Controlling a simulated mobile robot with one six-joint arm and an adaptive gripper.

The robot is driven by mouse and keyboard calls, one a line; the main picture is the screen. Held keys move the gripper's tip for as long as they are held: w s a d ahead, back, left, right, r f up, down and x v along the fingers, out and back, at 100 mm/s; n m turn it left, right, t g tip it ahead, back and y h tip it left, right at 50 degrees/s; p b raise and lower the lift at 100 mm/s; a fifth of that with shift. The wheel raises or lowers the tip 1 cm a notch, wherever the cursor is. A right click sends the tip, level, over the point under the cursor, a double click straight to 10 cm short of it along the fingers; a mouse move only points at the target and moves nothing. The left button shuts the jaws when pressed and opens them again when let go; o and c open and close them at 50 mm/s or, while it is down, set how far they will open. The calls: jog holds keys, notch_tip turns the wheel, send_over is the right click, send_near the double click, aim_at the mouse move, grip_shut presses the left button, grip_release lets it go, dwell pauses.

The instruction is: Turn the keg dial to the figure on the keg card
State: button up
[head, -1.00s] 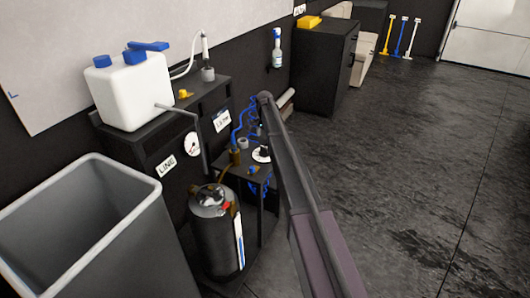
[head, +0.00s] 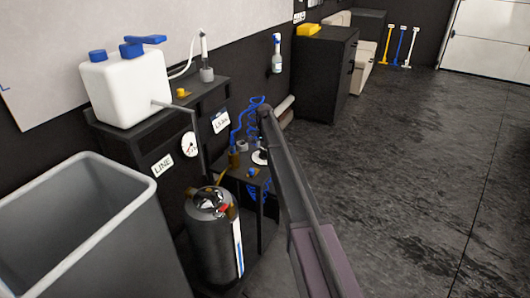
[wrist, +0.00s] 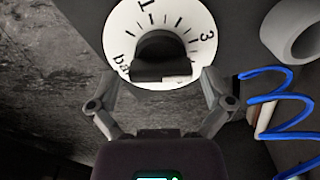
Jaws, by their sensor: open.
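The keg dial has a round white face (wrist: 189,22) marked 1, 3 and "bar", with ticks between. Its black knob (wrist: 160,55) stands in the middle of the face. In the head view the dial (head: 259,158) is on the small dark stand, partly behind my arm. In the wrist view my gripper (wrist: 157,80) is open, one finger on each side of the knob's lower end, with gaps visible. The head view hides my fingers. The black keg (head: 207,245) stands below. A white card (head: 221,122) hangs on the bench front; its print is too small to read surely.
Blue coiled hose (wrist: 275,100) and a pale ring (wrist: 292,32) lie right of the dial. A pressure gauge (head: 189,145) and a LINE card (head: 162,165) are on the bench front. A grey bin (head: 120,235) stands at left. The floor (head: 400,180) at right is clear.

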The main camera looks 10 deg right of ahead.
jog(key=c, duration=1)
jog(key=shift+o, duration=0.2)
jog(key=shift+n, duration=0.3)
jog(key=n, duration=0.7)
jog(key=shift+n, duration=0.3)
jog(key=n, duration=0.3)
jog(key=shift+n, duration=2.3)
